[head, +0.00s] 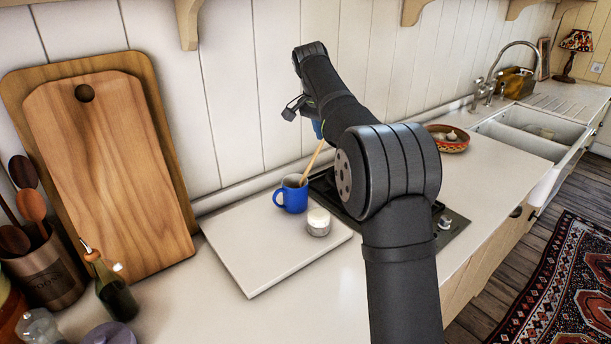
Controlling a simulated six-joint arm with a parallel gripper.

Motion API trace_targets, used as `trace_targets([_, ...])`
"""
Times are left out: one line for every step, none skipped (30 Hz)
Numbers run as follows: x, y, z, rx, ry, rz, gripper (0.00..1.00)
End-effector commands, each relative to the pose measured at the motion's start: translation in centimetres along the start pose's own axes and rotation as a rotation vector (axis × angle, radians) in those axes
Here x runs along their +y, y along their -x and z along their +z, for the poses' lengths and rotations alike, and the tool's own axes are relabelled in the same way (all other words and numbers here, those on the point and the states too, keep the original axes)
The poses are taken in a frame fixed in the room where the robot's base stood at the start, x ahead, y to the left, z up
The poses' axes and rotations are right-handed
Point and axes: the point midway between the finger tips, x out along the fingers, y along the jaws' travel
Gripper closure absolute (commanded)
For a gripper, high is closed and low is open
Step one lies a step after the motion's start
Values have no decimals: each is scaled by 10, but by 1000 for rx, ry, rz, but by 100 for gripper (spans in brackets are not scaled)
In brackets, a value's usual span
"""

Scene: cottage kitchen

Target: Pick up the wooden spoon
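A light wooden stick, likely the wooden spoon's handle (313,162), leans up to the right out of a blue mug (292,197). Its lower end is hidden inside the mug. Its upper end meets a small blue part at my gripper (318,130), which is mostly hidden behind my arm. I cannot tell whether the fingers are open or shut on the handle. The mug stands upright on a white board (270,262) on the counter. Several darker wooden spoons (31,205) stand in a metal utensil pot (50,272) at the far left.
A small white-topped jar (319,222) stands right of the mug. A dark hob (452,232) lies behind my arm. Two cutting boards (115,165) lean on the wall, with a bottle (115,295) in front. A bowl (449,139) and sink (530,135) are further right.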

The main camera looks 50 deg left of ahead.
Motion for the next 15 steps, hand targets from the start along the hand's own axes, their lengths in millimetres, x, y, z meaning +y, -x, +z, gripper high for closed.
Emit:
trace_targets([-19,11,14,19,-44,5,64])
trace_targets([-26,16,21,30,-74,10,64])
trace_targets([-35,23,28,42,-111,14,64])
trace_targets([-40,27,33,51,-137,17,64])
trace_targets([-45,31,38,58,-159,19,64])
trace_targets([-50,35,42,67,-185,20,64])
trace_targets([-52,37,45,72,-199,22,64])
trace_targets([-55,39,47,75,-210,23,64])
trace_targets([-56,39,49,78,-223,24,64])
trace_targets([-57,38,50,79,-228,25,64])
trace_targets([-57,36,50,80,-232,26,64])
trace_targets([-57,32,50,81,-234,26,64])
trace_targets([-57,28,49,81,-235,27,64])
trace_targets([-56,22,49,80,-235,28,64])
trace_targets([-56,14,48,80,-235,27,64])
